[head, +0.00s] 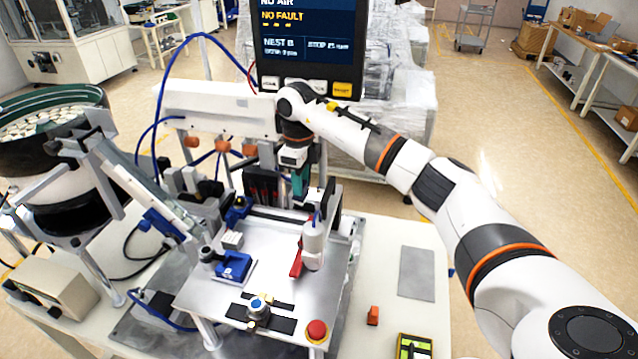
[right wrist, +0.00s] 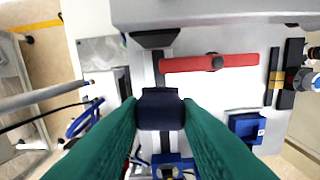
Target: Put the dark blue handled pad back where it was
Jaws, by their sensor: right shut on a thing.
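My right gripper (head: 299,185) reaches in from the right and points down over the back part of the metal plate (head: 270,240). In the right wrist view its teal fingers (right wrist: 160,112) are shut on a dark navy block, which looks like the dark blue handled pad (right wrist: 160,108). The block sits between the fingertips, above a dark strip at the plate's back edge. I cannot tell whether it touches anything below. In the head view the pad is hidden or too small to make out. My left gripper is not in view.
A white bottle-like part (head: 313,245) and a red bar (head: 296,263) stand on the plate near the gripper. A blue fixture (head: 234,266), a clamp with a blue knob (head: 258,308) and a red button (head: 317,331) are in front. A bowl feeder (head: 55,150) is at left.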

